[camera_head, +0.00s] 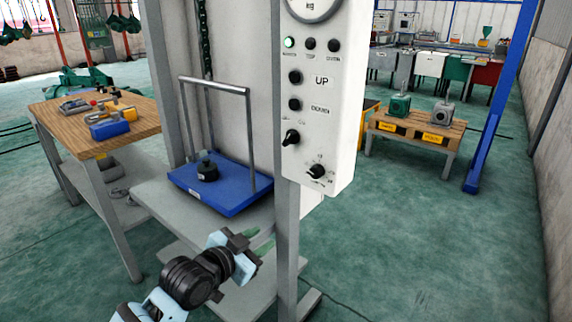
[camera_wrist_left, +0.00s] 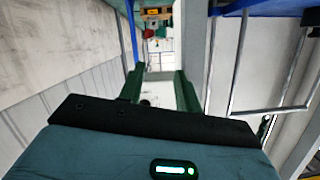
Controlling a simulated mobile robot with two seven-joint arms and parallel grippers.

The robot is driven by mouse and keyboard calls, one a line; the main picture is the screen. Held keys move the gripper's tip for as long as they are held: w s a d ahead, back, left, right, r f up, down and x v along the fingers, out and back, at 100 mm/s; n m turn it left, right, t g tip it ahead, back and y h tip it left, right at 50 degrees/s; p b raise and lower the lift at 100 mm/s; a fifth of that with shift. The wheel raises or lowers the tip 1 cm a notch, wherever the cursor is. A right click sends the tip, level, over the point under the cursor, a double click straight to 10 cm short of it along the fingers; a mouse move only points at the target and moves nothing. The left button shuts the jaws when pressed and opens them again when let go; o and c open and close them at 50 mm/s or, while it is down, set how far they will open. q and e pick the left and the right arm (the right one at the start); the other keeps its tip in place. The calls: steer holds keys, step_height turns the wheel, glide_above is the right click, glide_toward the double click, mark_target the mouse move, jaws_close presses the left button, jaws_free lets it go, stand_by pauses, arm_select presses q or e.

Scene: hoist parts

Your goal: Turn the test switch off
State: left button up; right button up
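The white control panel (camera_head: 334,110) stands upright on a grey post in the head view. It carries a lit green lamp (camera_head: 289,43), dark round buttons beside UP and DOWN labels, and two black rotary knobs: an upper one (camera_head: 291,137) and a lower one (camera_head: 317,171). Their small labels are too blurred to read, so I cannot tell which is the test switch. My left gripper (camera_head: 265,241) is below and left of the panel, apart from it. In the left wrist view its green fingers (camera_wrist_left: 160,88) are spread with nothing between them. My right gripper is not in view.
A blue plate (camera_head: 222,192) with a metal frame and a dark weight (camera_head: 207,172) sits on the grey machine shelf behind my left gripper. The grey post (camera_head: 287,240) stands just right of it. A wooden table (camera_head: 68,124) with tools is at left.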

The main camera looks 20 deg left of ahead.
arm_select(q)
steer(key=w+r+m+t+b, duration=0.25)
steer(key=w+r, duration=0.25)
steer(key=r, duration=0.5)
steer(key=h+b, duration=0.2)
steer(key=b, duration=0.1)
glide_toward(287, 138)
steer(key=shift+m, duration=0.35)
steer(key=shift+x, duration=4.45)
steer(key=shift+d, duration=0.1)
jaws_close()
